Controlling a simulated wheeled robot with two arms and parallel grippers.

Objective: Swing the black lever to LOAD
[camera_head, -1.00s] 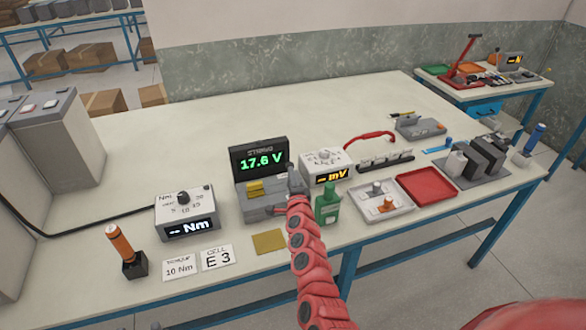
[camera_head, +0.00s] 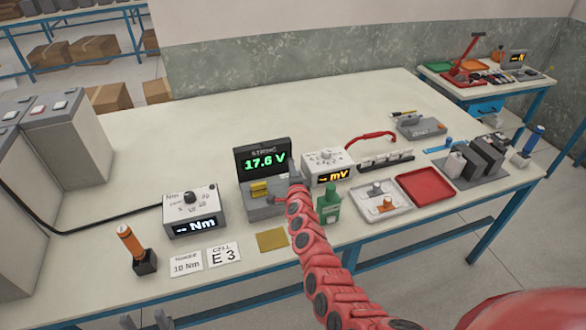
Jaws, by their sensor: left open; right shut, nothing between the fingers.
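The string tester (camera_head: 262,157) has a dark screen reading 17.6 V and stands on a grey base (camera_head: 262,212) with a yellow block on it. I cannot make out the black lever or a LOAD mark; my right gripper hides the right side of this tester. My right gripper (camera_head: 291,180), at the end of the red arm, is shut and empty at that right side. Whether it touches the tester I cannot tell. My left gripper (camera_head: 147,321) is open, with its grey fingertips just showing at the bottom edge, below the orange-handled tool.
Left of the tester are the Nm meter (camera_head: 191,212), an orange-handled tool (camera_head: 129,241) and two cards. A brass-coloured plate (camera_head: 272,240) lies in front. Right are the mV meter (camera_head: 327,167), a green bottle (camera_head: 329,203) and a red tray (camera_head: 425,188). The bench behind is clear.

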